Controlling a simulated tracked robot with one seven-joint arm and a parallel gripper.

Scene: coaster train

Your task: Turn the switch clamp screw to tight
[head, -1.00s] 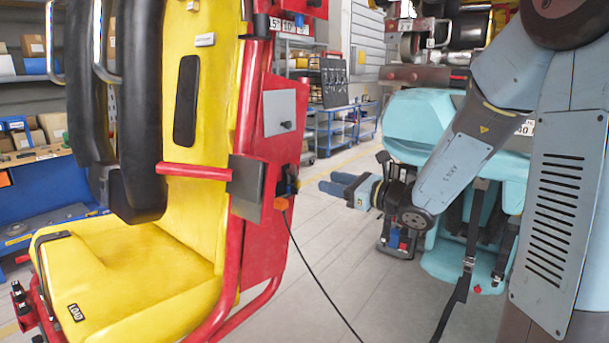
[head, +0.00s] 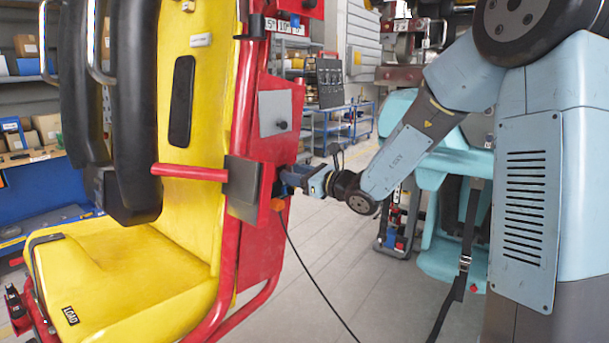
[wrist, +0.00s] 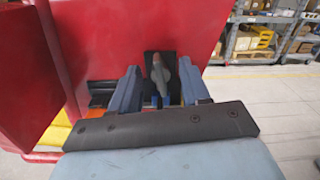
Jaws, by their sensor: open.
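The switch clamp screw appears to be the grey winged part (wrist: 159,75) in a dark recess of the red side panel in the wrist view. It lies ahead of and between the two blue fingers of my gripper (wrist: 160,90). The fingers are open and stand apart on either side of it, with a visible gap; I cannot tell how deep they reach. In the head view my gripper (head: 285,181) is at the right side of the red frame, below the grey plate, and the screw is hidden there. Whether the screw is tight cannot be seen.
The yellow seat (head: 130,265) with its red frame (head: 240,200) fills the left. A black cable (head: 318,285) hangs from the frame to the floor. A turquoise seat (head: 440,240) stands behind my arm. Shelves with boxes (wrist: 262,38) are at the wrist view's upper right.

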